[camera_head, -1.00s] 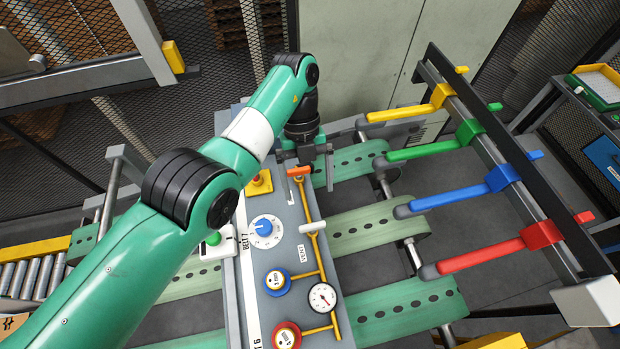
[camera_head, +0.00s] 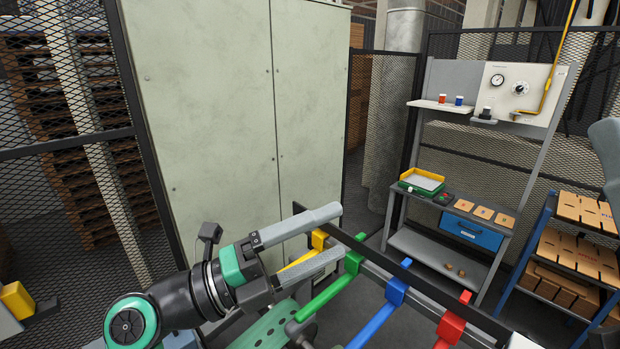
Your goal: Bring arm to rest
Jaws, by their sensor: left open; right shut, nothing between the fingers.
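My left arm, with black and green joints, comes in from the lower left in the head view. My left gripper (camera_head: 339,230) is open, with its two grey fingers spread and pointing right. In the picture the yellow lever block (camera_head: 318,240) shows between the fingers, and the lower finger covers part of the yellow lever. I cannot tell whether they touch; I see no object held. My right gripper is not in view.
Green (camera_head: 353,262), blue (camera_head: 396,291) and red (camera_head: 451,327) lever blocks sit along a dark rail. A pale cabinet (camera_head: 215,110) stands behind. A workbench (camera_head: 480,215) with a tray (camera_head: 421,181) and a shelf of brown boxes (camera_head: 580,245) stand at right. Mesh fencing surrounds the area.

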